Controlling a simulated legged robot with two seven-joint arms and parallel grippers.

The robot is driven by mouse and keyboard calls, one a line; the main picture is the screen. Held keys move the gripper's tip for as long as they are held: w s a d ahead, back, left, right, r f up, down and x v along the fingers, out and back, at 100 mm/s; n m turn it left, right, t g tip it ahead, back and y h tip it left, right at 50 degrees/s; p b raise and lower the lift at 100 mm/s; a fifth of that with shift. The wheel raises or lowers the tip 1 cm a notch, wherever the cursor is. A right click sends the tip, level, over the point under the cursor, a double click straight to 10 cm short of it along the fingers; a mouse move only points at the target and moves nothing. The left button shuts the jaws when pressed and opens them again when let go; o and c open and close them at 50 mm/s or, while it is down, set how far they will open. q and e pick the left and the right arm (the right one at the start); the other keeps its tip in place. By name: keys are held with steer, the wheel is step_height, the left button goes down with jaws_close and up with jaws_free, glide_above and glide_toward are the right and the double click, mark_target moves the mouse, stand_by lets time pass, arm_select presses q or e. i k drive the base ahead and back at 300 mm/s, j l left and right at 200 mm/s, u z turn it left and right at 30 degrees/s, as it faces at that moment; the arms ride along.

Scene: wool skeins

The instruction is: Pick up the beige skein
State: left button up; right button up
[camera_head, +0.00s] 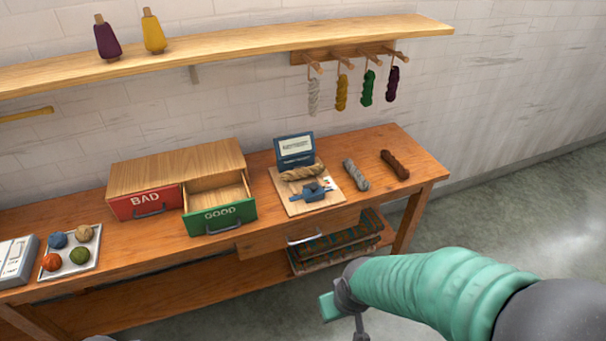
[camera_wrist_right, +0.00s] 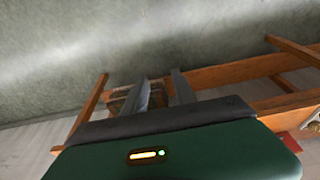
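The beige skein (camera_head: 301,172) is a twisted tan bundle. In the head view it lies across the back of a light wooden board (camera_head: 292,206) on the table, just in front of a blue box-like device with a pale screen (camera_head: 296,145). My right gripper is in front of the table, well apart from the skein. In the right wrist view its two grey fingers (camera_wrist_right: 162,86) stand apart with nothing seen between them. My left gripper is not in view.
A grey skein (camera_head: 356,175) and a brown skein (camera_head: 395,165) lie right of the board. Left are a shut red BAD drawer (camera_head: 147,202) and an open green GOOD drawer (camera_head: 220,216). Several skeins hang from pegs under the shelf (camera_head: 230,42). A tray (camera_head: 94,262) holds yarn balls.

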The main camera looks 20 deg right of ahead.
mark_target(318, 169)
steer(key=i+l+u, duration=0.1)
steer(key=i+l, duration=0.2)
steer(key=i+l+u, duration=0.1)
steer(key=i+l, duration=0.15)
steer(key=i+l+u, duration=0.15)
steer(key=i+l, duration=0.15)
steer(key=l, duration=0.2)
steer(key=i+l+u, duration=0.1)
steer(key=l, duration=0.3)
steer(key=i+l+u, duration=0.1)
steer(key=i+l, duration=0.25)
